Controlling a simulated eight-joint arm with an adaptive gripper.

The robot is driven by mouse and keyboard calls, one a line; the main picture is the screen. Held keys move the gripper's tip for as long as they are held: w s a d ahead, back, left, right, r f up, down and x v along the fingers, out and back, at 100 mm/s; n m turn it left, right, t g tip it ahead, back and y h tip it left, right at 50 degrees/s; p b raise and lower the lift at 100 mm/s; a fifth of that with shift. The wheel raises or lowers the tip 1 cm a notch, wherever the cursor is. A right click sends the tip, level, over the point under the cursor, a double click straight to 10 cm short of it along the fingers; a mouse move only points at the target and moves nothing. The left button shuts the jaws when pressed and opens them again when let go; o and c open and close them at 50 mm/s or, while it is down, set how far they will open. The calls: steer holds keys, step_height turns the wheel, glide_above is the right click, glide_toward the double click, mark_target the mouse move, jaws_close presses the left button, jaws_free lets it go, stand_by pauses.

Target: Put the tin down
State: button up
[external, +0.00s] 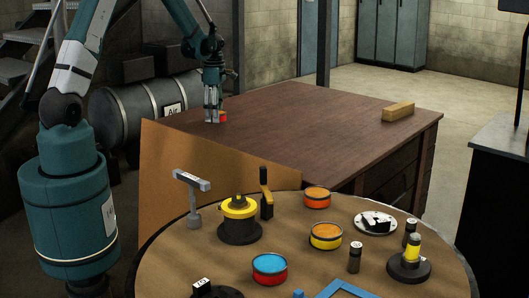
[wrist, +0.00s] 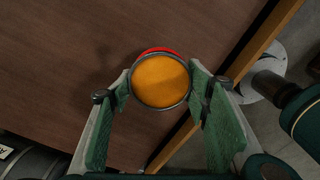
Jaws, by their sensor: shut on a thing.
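My gripper (external: 212,115) is shut on a tin with an orange top and a red side. In the external view a small part of the tin (external: 223,116) shows beside the fingers, over the left part of the brown wooden bench (external: 300,110). In the wrist view the tin (wrist: 160,82) sits upright between the two green fingers of my gripper (wrist: 160,95), its round top facing the camera. The tin is at or just above the bench top; I cannot tell whether it touches.
A wooden block (external: 398,111) lies at the bench's right end; the bench middle is clear. A round table (external: 160,265) in front holds several tins, including an orange one (external: 317,197) and a blue one (external: 270,268). A tan panel (external: 200,165) stands between bench and table.

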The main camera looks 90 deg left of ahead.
steer(key=shift+f, duration=1.4)
steer(key=shift+f, duration=0.1)
steer(key=shift+f+b, duration=0.7)
steer(key=shift+f, duration=1.05)
steer(key=shift+f, duration=0.15)
steer(key=o, duration=1.1)
steer(key=shift+c, duration=0.2)
steer(key=shift+r, duration=0.2)
step_height(320, 180, up, 12)
steer(key=p, duration=0.3)
